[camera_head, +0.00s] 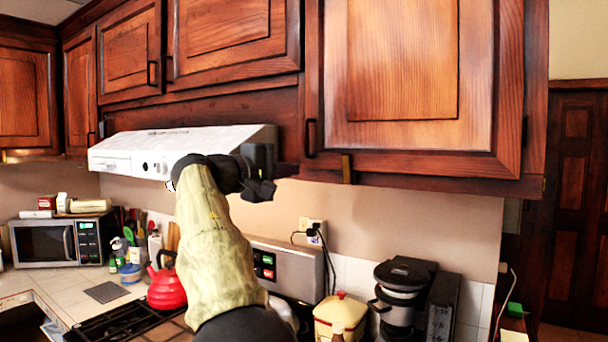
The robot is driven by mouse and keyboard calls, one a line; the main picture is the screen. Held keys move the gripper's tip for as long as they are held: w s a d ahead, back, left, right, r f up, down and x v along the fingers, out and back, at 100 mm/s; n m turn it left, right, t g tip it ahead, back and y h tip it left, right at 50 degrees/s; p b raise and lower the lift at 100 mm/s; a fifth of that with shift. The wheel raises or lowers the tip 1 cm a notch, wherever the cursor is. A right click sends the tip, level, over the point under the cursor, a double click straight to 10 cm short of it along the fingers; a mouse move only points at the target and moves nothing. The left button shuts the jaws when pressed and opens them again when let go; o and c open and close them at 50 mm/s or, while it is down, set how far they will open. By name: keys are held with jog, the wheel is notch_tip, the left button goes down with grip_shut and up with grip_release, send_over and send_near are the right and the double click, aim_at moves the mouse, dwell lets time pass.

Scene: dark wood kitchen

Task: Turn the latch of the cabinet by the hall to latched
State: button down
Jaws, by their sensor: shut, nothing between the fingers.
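The cabinet by the hall (405,62) is the large wooden upper cabinet at the right, beside the doorway side of the room. Its door looks closed. A small brass-coloured latch (347,169) stands upright at the door's lower left edge, just right of the dark door handle (311,138). I cannot tell for sure whether it is latched. My gripper (264,187) is shut and empty, in front of the right end of the range hood. It is left of the latch and slightly lower in the picture, apart from it. My forearm hides part of the hood and stove.
The white range hood (125,145) is behind and left of my gripper. Below are a red kettle (167,288), a cream canister (340,315) and a coffee maker (400,290). The space just under the right cabinet looks clear. A microwave (50,243) stands far left.

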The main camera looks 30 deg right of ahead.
jog(key=shift+v, duration=1.15)
jog(key=c, duration=1.8)
grip_release()
jog(key=shift+f, duration=0.15)
jog(key=shift+c, duration=0.2)
jog(key=o, duration=0.5)
jog(key=f, duration=0.2)
jog(key=w+f+n+y, duration=0.1)
jog(key=f, duration=0.1)
jog(key=w+d+f+y, duration=0.1)
jog(key=shift+d+f+t, duration=0.1)
jog(key=shift+f+t, duration=0.3)
jog(key=shift+c, duration=0.2)
jog(key=s+a+f+n+y, duration=0.2)
jog(key=f+y, duration=0.6)
jog(key=f, duration=1.5)
jog(key=s+a+f+m+g+y, duration=0.1)
jog(key=s+a+f+m+y, duration=0.1)
jog(key=s+a+f, duration=0.2)
jog(key=s+a+f+m+y, duration=0.1)
jog(key=s+a+f+y, duration=0.2)
jog(key=s+f, duration=0.8)
jog(key=s+a+f+m+g+y, duration=0.1)
jog(key=s+a+f+m+y, duration=0.1)
jog(key=s+a+f, duration=0.5)
notch_tip(320, 180, down, 2)
jog(key=shift+s+f+m+g, duration=0.1)
jog(key=shift+s+m+g, duration=0.05)
jog(key=shift+m+g, duration=0.15)
